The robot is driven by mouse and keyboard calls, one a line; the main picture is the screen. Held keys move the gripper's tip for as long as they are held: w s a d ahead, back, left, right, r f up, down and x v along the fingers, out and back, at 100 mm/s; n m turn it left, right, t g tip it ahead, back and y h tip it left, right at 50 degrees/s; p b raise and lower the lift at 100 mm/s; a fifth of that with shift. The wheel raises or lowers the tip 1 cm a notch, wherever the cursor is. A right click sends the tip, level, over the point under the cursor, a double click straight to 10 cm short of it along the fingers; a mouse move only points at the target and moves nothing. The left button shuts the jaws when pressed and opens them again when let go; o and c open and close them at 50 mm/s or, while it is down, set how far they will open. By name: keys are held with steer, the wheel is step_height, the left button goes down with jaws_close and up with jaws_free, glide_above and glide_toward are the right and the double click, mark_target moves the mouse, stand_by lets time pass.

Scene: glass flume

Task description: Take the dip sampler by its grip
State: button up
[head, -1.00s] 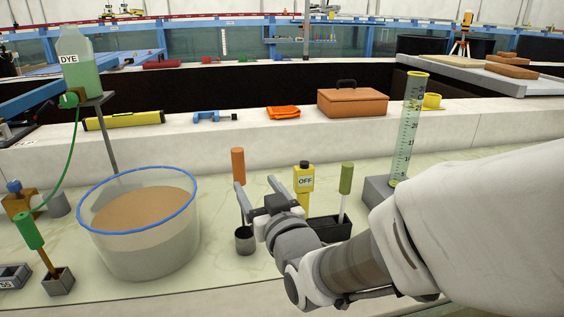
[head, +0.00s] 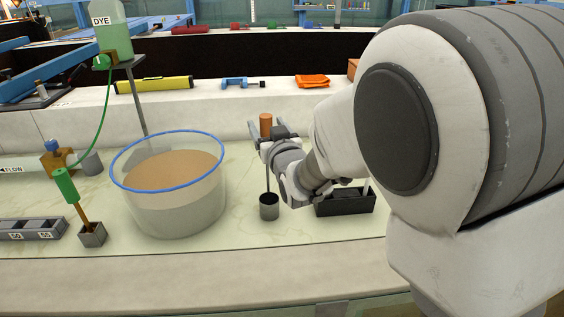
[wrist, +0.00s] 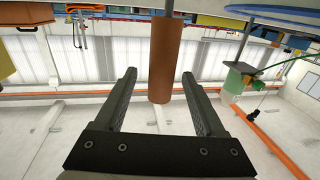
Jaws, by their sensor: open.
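The dip sampler stands upright on the pale bench, with an orange-brown grip (head: 265,121), a thin rod and a small grey cup (head: 269,207) at the foot. The grip (wrist: 166,60) also shows in the wrist view, with one end reaching between the fingers. My gripper (head: 267,130) is open at the height of the grip, one finger on each side of it in the picture. In the wrist view, gaps show between the grip and both fingers (wrist: 160,76). My gripper partly hides the lower grip and upper rod in the head view.
A clear blue-rimmed tub (head: 127,195) of brown liquid stands left of the sampler. A black holder (head: 345,203) stands close on the right, partly behind my arm. A green-handled tool (head: 66,187) stands further left. The bench front is clear.

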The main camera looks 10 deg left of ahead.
steer(key=shift+x, duration=1.9)
steer(key=shift+a+f, duration=0.1)
steer(key=shift+f, duration=0.05)
steer(key=shift+c, duration=0.4)
jaws_close()
